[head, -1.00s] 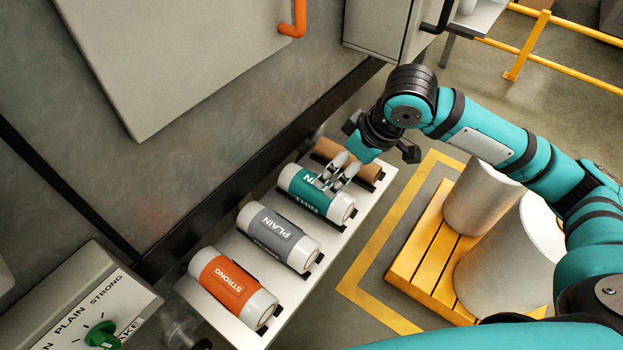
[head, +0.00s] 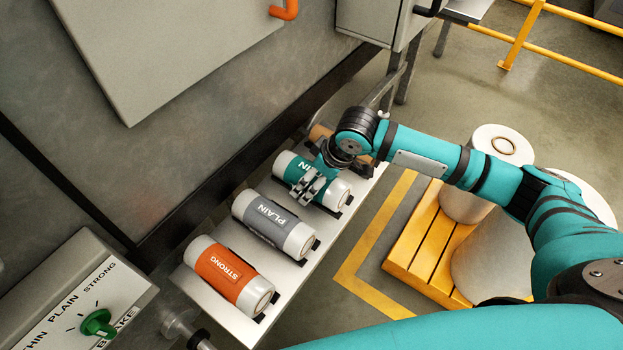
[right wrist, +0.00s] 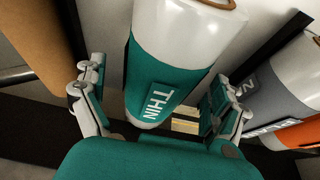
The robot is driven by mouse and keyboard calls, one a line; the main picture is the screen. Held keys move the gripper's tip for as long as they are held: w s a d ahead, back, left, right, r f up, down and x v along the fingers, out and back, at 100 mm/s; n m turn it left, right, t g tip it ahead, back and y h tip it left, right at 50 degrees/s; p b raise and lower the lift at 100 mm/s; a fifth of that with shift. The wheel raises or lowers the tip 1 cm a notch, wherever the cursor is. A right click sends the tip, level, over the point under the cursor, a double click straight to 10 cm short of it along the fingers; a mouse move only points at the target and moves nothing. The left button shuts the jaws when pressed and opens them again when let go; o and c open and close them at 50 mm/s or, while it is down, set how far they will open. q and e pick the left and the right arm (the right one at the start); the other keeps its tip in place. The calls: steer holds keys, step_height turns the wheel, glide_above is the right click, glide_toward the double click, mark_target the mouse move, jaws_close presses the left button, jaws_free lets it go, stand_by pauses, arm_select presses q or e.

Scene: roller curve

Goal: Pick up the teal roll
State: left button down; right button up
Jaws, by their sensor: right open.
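The teal roll (head: 293,174), labelled THIN and with white ends, lies on the white shelf between the grey roll and a brown roll. My right gripper (head: 308,187) is over it, pointing down. In the right wrist view the teal roll (right wrist: 160,75) fills the middle. My right gripper (right wrist: 160,108) is open, with one finger on each side of the roll. I cannot tell whether either finger touches it. My left gripper is not in view.
The grey PLAIN roll (head: 272,223) and the orange STRONG roll (head: 229,274) lie nearer on the same shelf (head: 315,255). The brown roll (head: 319,132) is partly hidden behind my arm. A yellow pallet (head: 424,254) with large white rolls stands at right.

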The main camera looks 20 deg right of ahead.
steer(key=shift+x, duration=1)
steer(key=shift+r, duration=0.1)
steer(key=c, duration=1.6)
